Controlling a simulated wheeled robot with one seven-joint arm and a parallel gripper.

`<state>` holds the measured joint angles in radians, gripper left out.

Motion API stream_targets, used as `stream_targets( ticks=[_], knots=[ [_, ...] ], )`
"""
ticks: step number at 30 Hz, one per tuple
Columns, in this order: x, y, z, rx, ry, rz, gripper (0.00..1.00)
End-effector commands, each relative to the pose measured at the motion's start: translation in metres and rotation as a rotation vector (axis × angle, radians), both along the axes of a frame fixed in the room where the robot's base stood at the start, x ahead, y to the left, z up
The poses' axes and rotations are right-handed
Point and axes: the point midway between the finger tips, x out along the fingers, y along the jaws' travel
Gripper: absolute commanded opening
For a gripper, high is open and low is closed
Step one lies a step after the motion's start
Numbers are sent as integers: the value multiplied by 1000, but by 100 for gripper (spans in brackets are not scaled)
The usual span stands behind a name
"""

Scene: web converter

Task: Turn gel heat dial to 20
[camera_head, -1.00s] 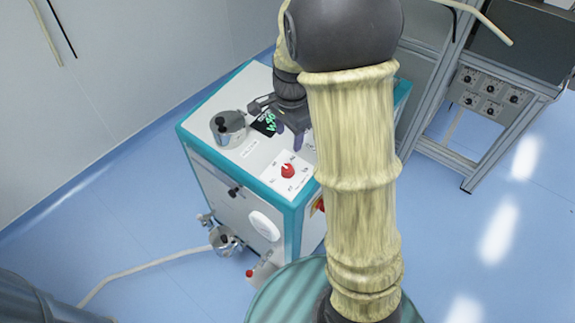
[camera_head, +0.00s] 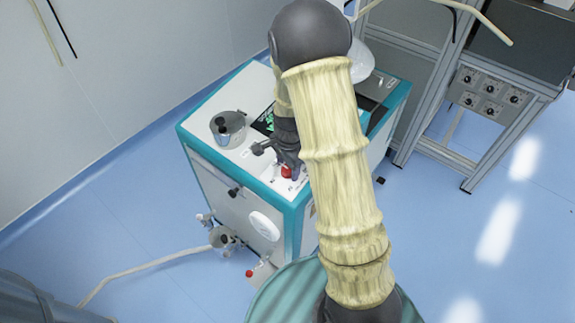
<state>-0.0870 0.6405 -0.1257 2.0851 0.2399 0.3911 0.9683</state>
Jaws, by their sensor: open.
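The gel heat dial is the red knob (camera_head: 286,172) on the white top of the teal-edged cabinet (camera_head: 193,127), near its front corner. My gripper (camera_head: 288,170) is over the dial panel, its fingers close to the red knob. It is open; I cannot tell whether a finger touches the knob. The dial's scale marks are mostly hidden by my gripper and arm, so the setting cannot be read. A black display (camera_head: 264,122) with green digits is partly covered by my arm.
A steel pot (camera_head: 228,128) stands on the cabinet top, left of my gripper. A frame with several black knobs (camera_head: 490,92) stands at the right. A hose (camera_head: 150,266) runs along the floor at the left. The blue floor at the right is clear.

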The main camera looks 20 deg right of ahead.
Motion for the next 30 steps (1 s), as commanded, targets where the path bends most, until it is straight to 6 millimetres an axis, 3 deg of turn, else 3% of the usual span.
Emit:
stream_targets(
  ticks=[4, 11, 12, 23, 30],
  knots=[
    [0, 0, 0, 0, 0, 0, 55],
    [0, 0, 0, 0, 0, 0, 12],
    [0, 0, 0, 0, 0, 0, 10],
    [1, 0, 1, -5, 5, 39, 11],
    [1, 0, 2, -16, 20, 154, 11]
  ],
)
